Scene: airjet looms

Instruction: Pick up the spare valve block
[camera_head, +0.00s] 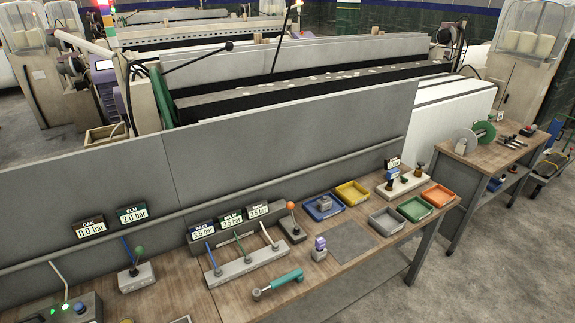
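A small grey block with a purple top (319,250) stands upright on the wooden bench (225,299), left of a dark grey mat (350,242). Another small grey block (325,203) sits in a blue tray (312,214) further back. No label shows which of the two is the spare valve block. Neither of my grippers is in view, and nothing touches either block.
A teal-handled tool (282,283) lies front left of the purple-topped block. A valve manifold (248,262) with upright hoses stands behind it. Yellow (353,192), green (415,209), orange (439,195) and grey (386,220) trays fill the right end. A grey panel (290,145) backs the bench.

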